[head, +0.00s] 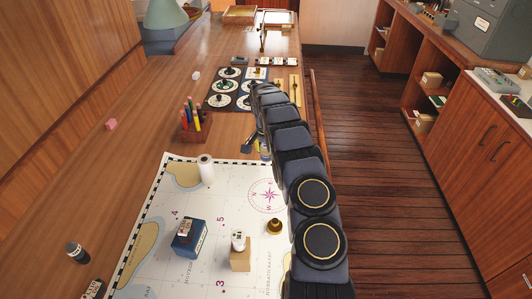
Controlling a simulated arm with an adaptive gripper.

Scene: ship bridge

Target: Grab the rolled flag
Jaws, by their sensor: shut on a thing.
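My gripper (257,147) is at the far end of my dark arm, low over the wooden counter just beyond the chart's top edge. It is shut on a small rolled thing (265,153) with a bluish and pale look, which I take to be the rolled flag. Only a small part of it shows; my gripper and arm hide the rest. I cannot tell whether it touches the counter.
The chart (245,205) bears a white roll (206,168), a blue box (188,238), a wooden block (240,260) and a brass piece (274,226). A pencil holder (196,126) stands left of my gripper. A dark mat (214,101) with several round pieces lies beyond.

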